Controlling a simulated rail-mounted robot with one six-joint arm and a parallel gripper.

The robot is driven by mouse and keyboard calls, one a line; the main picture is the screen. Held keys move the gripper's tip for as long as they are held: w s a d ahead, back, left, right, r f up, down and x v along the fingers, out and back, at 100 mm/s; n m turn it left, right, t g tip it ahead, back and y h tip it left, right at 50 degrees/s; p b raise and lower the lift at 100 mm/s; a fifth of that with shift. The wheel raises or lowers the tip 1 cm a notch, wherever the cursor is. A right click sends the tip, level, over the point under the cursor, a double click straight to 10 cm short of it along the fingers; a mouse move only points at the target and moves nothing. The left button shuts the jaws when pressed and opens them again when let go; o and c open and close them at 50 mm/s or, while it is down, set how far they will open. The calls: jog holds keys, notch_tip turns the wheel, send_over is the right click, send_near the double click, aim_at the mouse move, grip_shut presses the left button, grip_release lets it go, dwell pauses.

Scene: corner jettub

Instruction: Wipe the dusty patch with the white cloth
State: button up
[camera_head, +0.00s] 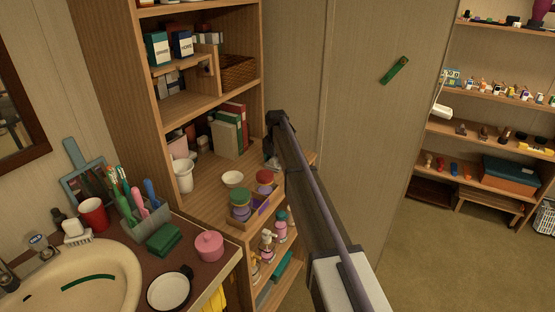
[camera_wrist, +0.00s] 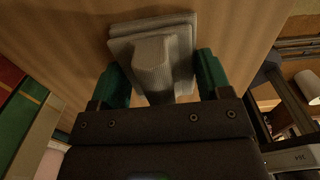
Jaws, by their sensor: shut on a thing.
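The cloth (camera_wrist: 180,38), pale grey in this light, is a folded ribbed pad with a raised grip block in the wrist view. My gripper (camera_wrist: 162,76) has its green fingertips on both sides of the block and is shut on it. The cloth is over the wooden shelf surface (camera_wrist: 85,30); I cannot tell whether it touches. In the head view my arm reaches to the open shelf unit (camera_head: 207,185), and its dark end hides most of the gripper. I cannot make out a dusty patch in either view.
Red and green binders (camera_head: 228,130) stand at the back of the shelf. A white bowl (camera_head: 232,179), a white pitcher (camera_head: 183,175) and a wooden tray (camera_head: 262,212) with jars are on the same board. A sink counter (camera_head: 205,238) is front left.

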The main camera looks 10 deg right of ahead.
jog(key=shift+s+a, duration=1.85)
jog(key=shift+s, duration=0.25)
jog(key=shift+s+a, duration=1.8)
jog(key=shift+s, duration=0.25)
notch_tip(320, 180, up, 6)
jog(key=p, duration=0.6)
jog(key=shift+w+f, duration=0.1)
notch_tip(320, 180, up, 3)
jog(key=p, duration=0.3)
jog(key=shift+d, duration=0.1)
